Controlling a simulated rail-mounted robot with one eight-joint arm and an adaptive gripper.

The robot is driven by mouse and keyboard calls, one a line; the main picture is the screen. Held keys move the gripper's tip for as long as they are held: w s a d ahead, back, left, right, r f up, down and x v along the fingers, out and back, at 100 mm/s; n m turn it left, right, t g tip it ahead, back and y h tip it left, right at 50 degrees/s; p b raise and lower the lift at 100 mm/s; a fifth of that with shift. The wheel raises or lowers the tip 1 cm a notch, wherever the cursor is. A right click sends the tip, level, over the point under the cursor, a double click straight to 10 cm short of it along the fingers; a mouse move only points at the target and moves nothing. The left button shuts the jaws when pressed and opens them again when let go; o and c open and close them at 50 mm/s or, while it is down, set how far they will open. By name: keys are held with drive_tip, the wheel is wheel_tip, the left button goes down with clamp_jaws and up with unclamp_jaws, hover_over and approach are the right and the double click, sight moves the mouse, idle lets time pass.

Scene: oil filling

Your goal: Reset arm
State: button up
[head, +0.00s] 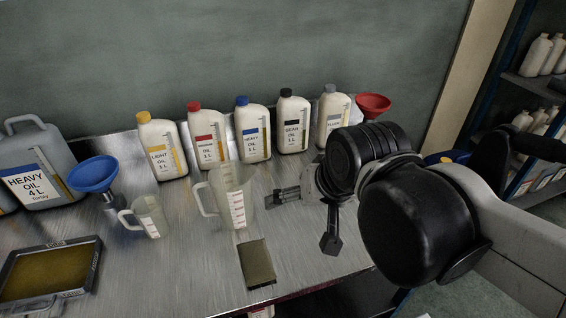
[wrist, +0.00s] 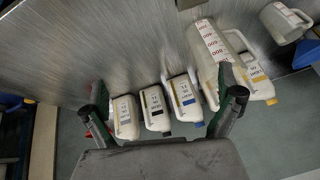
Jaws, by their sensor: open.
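My gripper (head: 308,220) is open and empty above the right part of the metal workbench (head: 190,270), with its two fingers spread apart. In the wrist view my gripper (wrist: 165,98) has its fingers on either side of the picture, with bottles seen between and beyond them. A row of oil bottles stands along the back of the bench: yellow-capped (head: 161,148), red-capped (head: 208,140), blue-capped (head: 252,131), black-capped (head: 293,124) and grey-capped (head: 333,118). My arm partly covers the right side of the bench in the head view.
A large measuring jug (head: 234,192), a small jug (head: 150,217) and a dark flat block (head: 257,263) stand or lie left of my gripper. A blue funnel (head: 94,174), an oil tray (head: 50,270) and a 4 L can (head: 35,165) are farther left. A red funnel (head: 373,103) is behind my wrist.

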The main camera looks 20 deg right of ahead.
drive_tip(key=n, duration=0.1)
drive_tip(key=r+n+t, duration=0.1)
drive_tip(key=shift+s+d+n, duration=0.25)
drive_tip(key=shift+d+n, duration=0.05)
drive_tip(key=shift+d, duration=0.05)
